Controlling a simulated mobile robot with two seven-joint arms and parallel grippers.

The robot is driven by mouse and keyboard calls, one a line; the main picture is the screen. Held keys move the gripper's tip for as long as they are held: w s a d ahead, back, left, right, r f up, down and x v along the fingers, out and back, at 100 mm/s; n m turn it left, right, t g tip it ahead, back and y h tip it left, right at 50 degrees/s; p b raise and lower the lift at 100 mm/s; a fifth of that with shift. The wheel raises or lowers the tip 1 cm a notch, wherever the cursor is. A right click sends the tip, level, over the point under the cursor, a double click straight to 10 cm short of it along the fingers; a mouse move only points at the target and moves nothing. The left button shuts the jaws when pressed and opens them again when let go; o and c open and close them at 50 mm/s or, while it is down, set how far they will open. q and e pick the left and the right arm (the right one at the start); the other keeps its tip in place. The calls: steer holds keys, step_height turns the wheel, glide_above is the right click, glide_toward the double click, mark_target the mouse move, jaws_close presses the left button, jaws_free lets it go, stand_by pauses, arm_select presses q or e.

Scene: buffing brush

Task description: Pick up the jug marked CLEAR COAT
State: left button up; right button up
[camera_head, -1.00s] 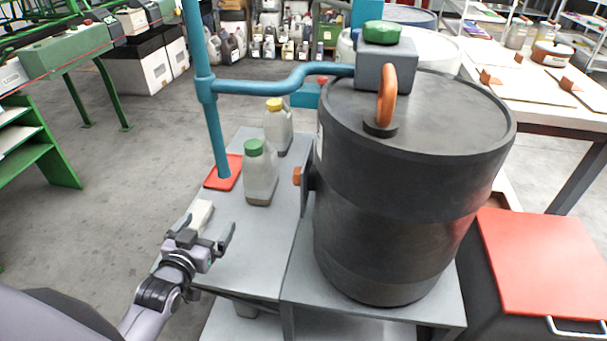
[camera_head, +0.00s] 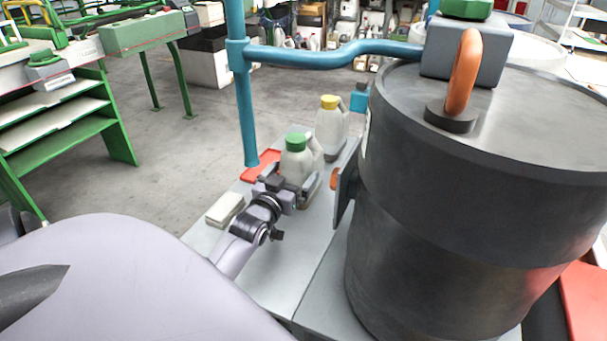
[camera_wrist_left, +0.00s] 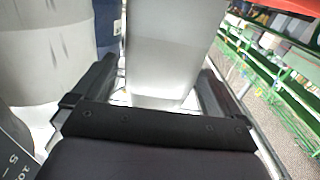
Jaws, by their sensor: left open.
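A pale translucent jug with a green cap (camera_head: 296,160) stands upright on the grey bench. A second pale jug with a yellow cap (camera_head: 330,128) stands just behind it, to the right. I cannot read any CLEAR COAT marking on either. My left gripper (camera_head: 291,180) is open, low at the near side of the green-capped jug. In the left wrist view a pale grey container body (camera_wrist_left: 172,45) stands between the spread fingers; contact cannot be made out. My right gripper is not in view.
A large dark drum (camera_head: 430,210) stands close on the right, with an orange-ended bracket (camera_head: 342,190) facing the jugs. A blue pipe (camera_head: 243,110) comes down beside a red pad (camera_head: 262,163). A whitish block (camera_head: 225,208) lies left of my gripper.

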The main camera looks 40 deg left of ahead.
arm_select(q)
steer(key=shift+b+x, duration=0.6)
steer(key=shift+x, duration=1.4)
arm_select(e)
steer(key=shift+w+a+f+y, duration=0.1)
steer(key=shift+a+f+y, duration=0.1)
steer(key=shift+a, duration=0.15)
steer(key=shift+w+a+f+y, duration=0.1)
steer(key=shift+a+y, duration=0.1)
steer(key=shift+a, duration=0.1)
arm_select(q)
steer(key=shift+r, duration=0.15)
